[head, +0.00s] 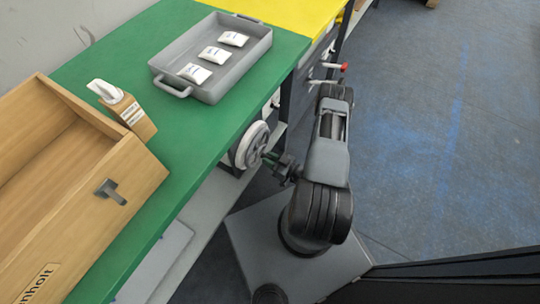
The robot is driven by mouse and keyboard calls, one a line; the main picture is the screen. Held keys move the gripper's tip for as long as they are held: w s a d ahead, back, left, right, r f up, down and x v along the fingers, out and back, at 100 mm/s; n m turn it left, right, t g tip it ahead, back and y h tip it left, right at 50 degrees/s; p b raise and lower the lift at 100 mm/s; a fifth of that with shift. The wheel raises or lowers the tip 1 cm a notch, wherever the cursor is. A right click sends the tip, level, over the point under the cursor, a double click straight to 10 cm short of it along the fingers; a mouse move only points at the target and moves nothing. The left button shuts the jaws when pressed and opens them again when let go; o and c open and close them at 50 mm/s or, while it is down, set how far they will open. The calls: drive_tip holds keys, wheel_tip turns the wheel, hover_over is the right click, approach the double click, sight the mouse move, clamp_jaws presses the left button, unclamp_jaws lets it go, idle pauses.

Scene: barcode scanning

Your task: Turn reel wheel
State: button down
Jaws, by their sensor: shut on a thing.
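The reel wheel (252,146) is a white-rimmed, dark-spoked wheel on the side of the green-topped bench, just below its edge. My gripper (271,157) reaches in from the right and is at the wheel's lower right side. It is shut on a part of the wheel, apparently its handle, but the fingertips are small and dark, so the exact grip is hard to see. My arm hides the area to the right of the wheel.
A grey tray (258,53) with white packets stands on the green tabletop (140,62). A wooden box (150,178) and a white scanner on a wooden stand (140,122) are at left. A red-tipped lever (343,67) sticks out near my arm. Open floor lies right.

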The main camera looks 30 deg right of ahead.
drive_tip(key=shift+s+a+f+m, duration=0.1)
drive_tip(key=shift+s+a+m, duration=0.2)
drive_tip(key=shift+m, duration=0.3)
drive_tip(key=c, duration=0.9)
unclamp_jaws()
drive_tip(key=shift+c, duration=0.2)
